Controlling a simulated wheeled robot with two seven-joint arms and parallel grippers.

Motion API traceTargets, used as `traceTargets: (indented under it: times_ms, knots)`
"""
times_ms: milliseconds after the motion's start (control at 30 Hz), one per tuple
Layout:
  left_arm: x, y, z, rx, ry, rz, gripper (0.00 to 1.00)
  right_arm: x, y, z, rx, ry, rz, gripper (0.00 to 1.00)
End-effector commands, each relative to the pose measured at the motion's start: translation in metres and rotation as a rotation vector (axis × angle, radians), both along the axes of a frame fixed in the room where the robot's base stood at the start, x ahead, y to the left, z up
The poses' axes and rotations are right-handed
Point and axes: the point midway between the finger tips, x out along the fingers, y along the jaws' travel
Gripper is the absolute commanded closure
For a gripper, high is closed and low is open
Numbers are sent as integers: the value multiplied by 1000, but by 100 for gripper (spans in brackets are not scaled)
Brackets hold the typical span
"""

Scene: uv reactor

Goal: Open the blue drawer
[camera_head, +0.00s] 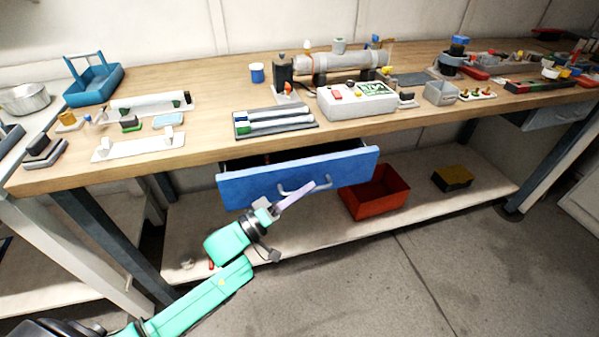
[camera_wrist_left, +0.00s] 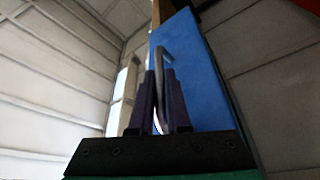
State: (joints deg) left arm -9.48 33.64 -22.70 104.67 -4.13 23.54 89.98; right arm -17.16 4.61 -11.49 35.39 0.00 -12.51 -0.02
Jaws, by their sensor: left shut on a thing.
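The blue drawer (camera_head: 245,186) sits under the front edge of the wooden workbench. It is pulled partly out, with a dark gap showing behind its front panel. Its curved metal handle (camera_head: 318,187) is on the front face. My right gripper is not in view.
The workbench top (camera_head: 215,150) carries a white control box (camera_head: 355,100), a blue tool carrier (camera_head: 92,82) and other parts. On the lower shelf stand a red bin (camera_head: 377,192) and a yellow-black box (camera_head: 453,178). The floor in front (camera_head: 400,280) is clear.

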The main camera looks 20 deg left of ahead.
Motion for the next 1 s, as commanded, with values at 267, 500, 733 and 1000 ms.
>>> traceTargets:
  times_ms: [267, 500, 733, 1000]
  knots:
    - [-63, -39, 6, -3, 8, 0, 100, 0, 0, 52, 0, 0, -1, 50]
    - [-109, -68, 4, 0, 5, 1, 100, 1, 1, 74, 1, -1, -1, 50]
    - [-134, -85, 1, 3, 2, 1, 100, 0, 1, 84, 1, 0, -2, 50]
    - [-144, -91, 0, 2, 0, 0, 100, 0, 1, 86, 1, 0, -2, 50]
